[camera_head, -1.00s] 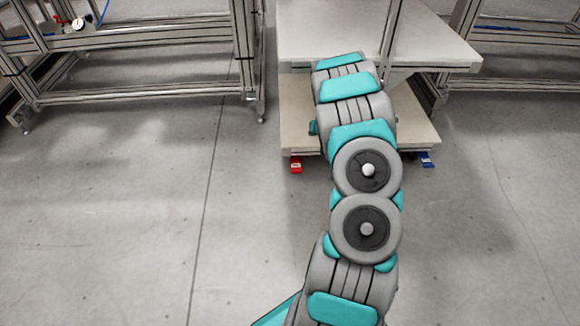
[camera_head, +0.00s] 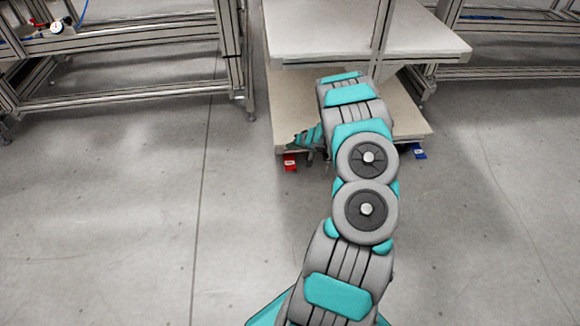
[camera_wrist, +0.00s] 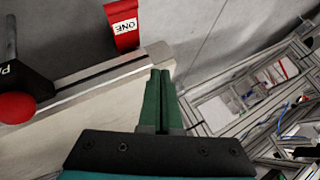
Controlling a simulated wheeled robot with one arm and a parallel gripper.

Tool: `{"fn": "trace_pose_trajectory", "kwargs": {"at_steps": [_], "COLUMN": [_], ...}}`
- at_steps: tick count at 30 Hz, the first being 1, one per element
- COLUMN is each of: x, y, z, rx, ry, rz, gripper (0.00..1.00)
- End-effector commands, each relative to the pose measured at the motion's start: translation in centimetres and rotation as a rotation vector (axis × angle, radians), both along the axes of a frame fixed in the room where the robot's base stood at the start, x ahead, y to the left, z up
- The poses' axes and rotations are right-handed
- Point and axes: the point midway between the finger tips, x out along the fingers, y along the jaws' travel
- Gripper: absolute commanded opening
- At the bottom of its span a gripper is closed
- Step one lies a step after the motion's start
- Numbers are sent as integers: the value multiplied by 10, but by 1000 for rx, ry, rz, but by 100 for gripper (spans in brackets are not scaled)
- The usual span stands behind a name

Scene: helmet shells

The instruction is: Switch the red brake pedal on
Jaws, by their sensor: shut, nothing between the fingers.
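The red brake pedal (camera_head: 290,162) sits low at the front left corner of the white cart (camera_head: 360,35), just above the floor. In the wrist view the red pedal (camera_wrist: 124,22) shows at the top, with a white label reading "ONE", beyond the cart's metal edge bar. My gripper (camera_wrist: 160,72) is shut and empty, its green fingers together. The fingertips are near the end of the edge bar, below and right of the pedal in that view, and look apart from it. In the head view my arm hides part of the cart, and the fingertips are hard to make out.
A blue pedal (camera_head: 418,151) is at the cart's front right. In the wrist view a red ball-shaped knob (camera_wrist: 17,107) and a dark part stand at left. A metal frame bench (camera_head: 120,85) stands left of the cart. The floor in front is clear.

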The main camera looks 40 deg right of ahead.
Motion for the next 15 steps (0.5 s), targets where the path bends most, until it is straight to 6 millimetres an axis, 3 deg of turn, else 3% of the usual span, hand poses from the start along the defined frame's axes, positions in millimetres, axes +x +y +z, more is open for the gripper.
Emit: {"fn": "trace_pose_trajectory", "kwargs": {"at_steps": [15], "x": [-1], "y": [0], "z": [-54], "rx": [-2], "ry": [0], "rz": [0], "gripper": [0]}}
